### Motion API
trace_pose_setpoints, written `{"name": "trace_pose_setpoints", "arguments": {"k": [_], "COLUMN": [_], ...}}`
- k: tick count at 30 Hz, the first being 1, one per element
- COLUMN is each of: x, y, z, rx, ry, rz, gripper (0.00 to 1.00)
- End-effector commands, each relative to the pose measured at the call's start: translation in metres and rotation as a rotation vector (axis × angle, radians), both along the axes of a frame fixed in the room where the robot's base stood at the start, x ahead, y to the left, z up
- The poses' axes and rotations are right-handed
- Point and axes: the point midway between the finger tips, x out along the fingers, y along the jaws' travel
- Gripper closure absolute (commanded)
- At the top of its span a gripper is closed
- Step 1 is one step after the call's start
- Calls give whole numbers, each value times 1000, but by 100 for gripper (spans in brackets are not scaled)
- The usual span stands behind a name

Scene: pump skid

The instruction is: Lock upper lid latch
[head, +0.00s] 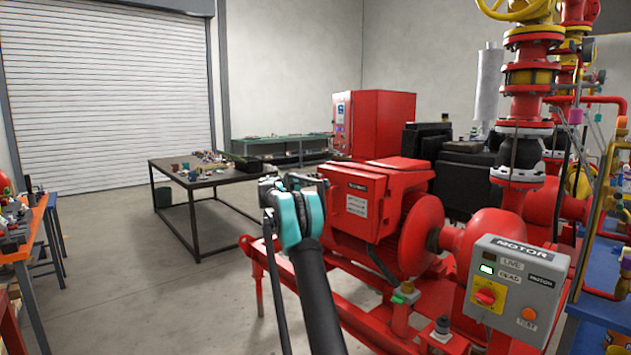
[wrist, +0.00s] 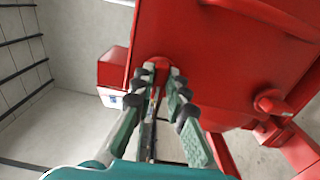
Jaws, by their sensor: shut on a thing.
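My gripper (head: 298,181) is at the left side of the red motor's terminal box (head: 372,182), with my teal wrist just below it. In the wrist view, the two grey padded fingers of my gripper (wrist: 160,72) are close together at the tips around a small red rounded piece (wrist: 158,62) at the edge of the red box (wrist: 225,55). This piece looks like the upper lid latch. Most of it is hidden between the fingertips, so its turn cannot be told. A second red rounded knob (wrist: 271,101) sticks out further along the box edge, clear of my fingers.
The red motor and pump body (head: 408,235) sit on a red frame just right of my arm. A grey motor control box (head: 515,290) stands at the front right. A dark table (head: 195,180) with small items is behind. The floor to the left is open.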

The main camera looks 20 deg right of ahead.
Motion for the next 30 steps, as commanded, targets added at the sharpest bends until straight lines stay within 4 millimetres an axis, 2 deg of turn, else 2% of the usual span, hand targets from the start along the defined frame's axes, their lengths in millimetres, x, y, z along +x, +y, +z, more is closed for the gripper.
{"name": "trace_pose_setpoints", "arguments": {"k": [19, 20, 24, 30], "x": [0, 0, 0, 0], "y": [-1, -1, 0, 0], "z": [-1, -1, -1, 0], "rx": [18, 18, 18, 18], "ry": [-48, -48, -47, -47], "rz": [-1, -1, -1, -1], "gripper": [100, 84, 67, 66]}}
